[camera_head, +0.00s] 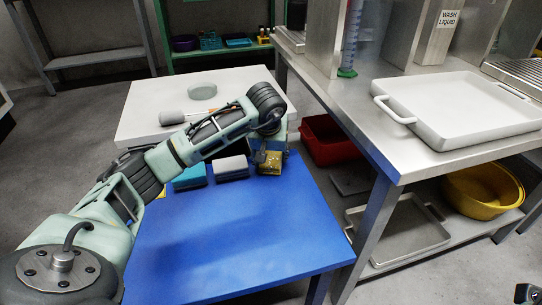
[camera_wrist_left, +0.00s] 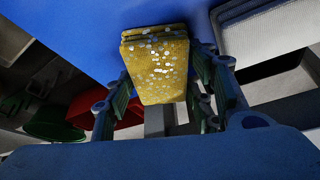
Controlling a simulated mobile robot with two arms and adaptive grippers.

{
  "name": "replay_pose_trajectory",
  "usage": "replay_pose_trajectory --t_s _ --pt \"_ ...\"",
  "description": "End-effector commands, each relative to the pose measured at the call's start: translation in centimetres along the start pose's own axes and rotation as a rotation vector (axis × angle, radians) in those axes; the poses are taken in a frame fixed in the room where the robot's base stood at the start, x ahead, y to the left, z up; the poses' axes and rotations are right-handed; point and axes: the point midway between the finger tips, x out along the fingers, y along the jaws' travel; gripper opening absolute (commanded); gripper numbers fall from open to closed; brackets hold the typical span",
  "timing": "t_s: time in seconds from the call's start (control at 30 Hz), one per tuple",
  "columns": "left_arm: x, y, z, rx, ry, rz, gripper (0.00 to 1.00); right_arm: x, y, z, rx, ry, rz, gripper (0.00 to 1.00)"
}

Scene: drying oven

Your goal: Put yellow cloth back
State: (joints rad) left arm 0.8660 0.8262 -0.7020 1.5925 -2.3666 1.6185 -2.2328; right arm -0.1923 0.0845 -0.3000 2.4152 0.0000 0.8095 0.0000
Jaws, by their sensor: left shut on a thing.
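A yellow cloth (camera_head: 270,168), folded and speckled with light spots, is held at the far right corner of the blue table (camera_head: 230,235). My left gripper (camera_head: 268,152) is shut on it from above. In the left wrist view the cloth (camera_wrist_left: 158,70) sits between the two fingers of my left gripper (camera_wrist_left: 160,85). I cannot tell if its lower edge touches the table. A bit of another yellow thing (camera_head: 161,193) shows beside my left arm, mostly hidden.
A blue cloth (camera_head: 189,178) and a grey-white cloth (camera_head: 231,168) lie left of the held cloth. A white table (camera_head: 150,105) stands behind, and a red bin (camera_head: 325,140) right of the blue table. The steel counter (camera_head: 395,155) rises at right. The blue table's front is clear.

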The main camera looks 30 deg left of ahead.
Motion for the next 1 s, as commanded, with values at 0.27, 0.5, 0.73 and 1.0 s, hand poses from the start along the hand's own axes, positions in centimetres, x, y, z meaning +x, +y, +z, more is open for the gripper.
replay_pose_trajectory --t_s 0.27,0.5,0.73,1.0 --pt "0.2 0.0 0.1 0.0 0.0 0.0 0.58 0.0 0.0 0.0 0.0 0.002 -0.001 0.4" --pt "0.2 0.0 0.1 0.0 0.0 0.0 0.58 0.0 0.0 0.0 0.0 0.002 -0.001 0.4" --pt "-2.5 0.0 -0.3 0.001 0.004 0.001 0.58 0.0 0.1 -0.2 0.003 -0.022 0.01 0.4" --pt "-8.4 0.0 -0.3 0.001 0.003 0.0 0.58 -0.3 0.1 -0.6 0.01 -0.078 0.032 0.4"
